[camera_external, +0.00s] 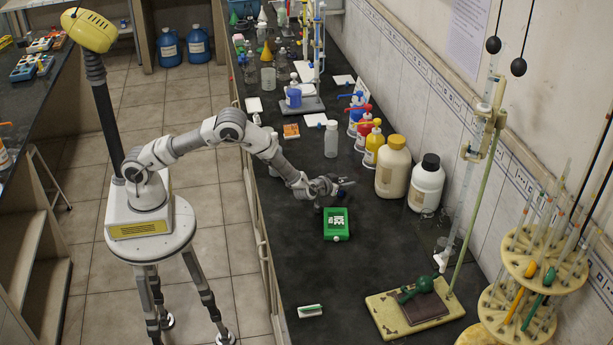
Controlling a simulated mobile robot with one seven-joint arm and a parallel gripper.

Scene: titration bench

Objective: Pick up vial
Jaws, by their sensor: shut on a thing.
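My gripper (330,187) is above the dark bench top, just behind a green box. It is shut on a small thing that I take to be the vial. The held thing is mostly hidden by the fingers and too small to make out clearly. A small dark tip (346,182) shows at the right end of the gripper. The green box (337,234) has small white items in its top and stands on the bench just in front of the gripper.
A large cream bottle (392,168) and a white bottle with a black cap (427,184) stand to the right, with pump bottles (373,146) behind them. A burette stand (420,308) is at the front right. A small white block (310,311) lies near the bench's left edge. The front middle is clear.

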